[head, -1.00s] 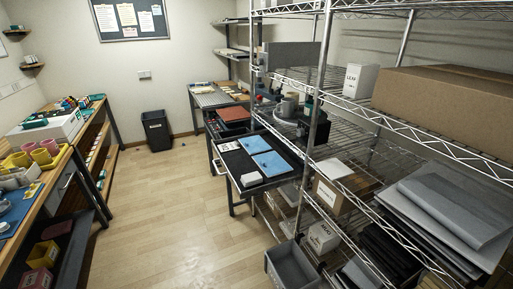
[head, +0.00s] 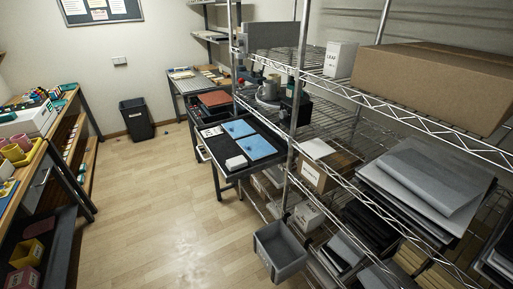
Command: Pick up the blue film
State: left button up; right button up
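Two blue sheets, which look like the blue film, lie flat side by side on a dark tray table. The farther blue sheet (head: 238,129) is smaller in view, and the nearer blue sheet (head: 256,147) lies closer to me. The dark tray table (head: 228,165) stands at mid-distance, left of the wire shelving. A small white block (head: 236,162) and a white labelled card (head: 211,132) lie on it too. Neither of my grippers is in view.
Tall wire shelving (head: 297,95) fills the right side, with a large cardboard box (head: 435,85) on it. A grey bin (head: 280,250) juts out at its foot. A workbench (head: 40,150) runs along the left. A black waste bin (head: 137,119) stands at the back. The wooden floor (head: 150,200) between is clear.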

aim_at(255, 146)
jog(key=i+j, duration=0.2)
jog(key=j, duration=0.15)
jog(key=i+j+z, duration=0.1)
jog(key=i+j, duration=0.3)
jog(key=j, duration=0.25)
jog(key=i+j+z, duration=0.15)
jog(key=j, duration=0.2)
jog(key=i+j, duration=0.2)
jog(key=j, duration=0.15)
jog(key=i+j+z, duration=0.1)
jog(key=j, duration=0.25)
jog(key=i, duration=0.05)
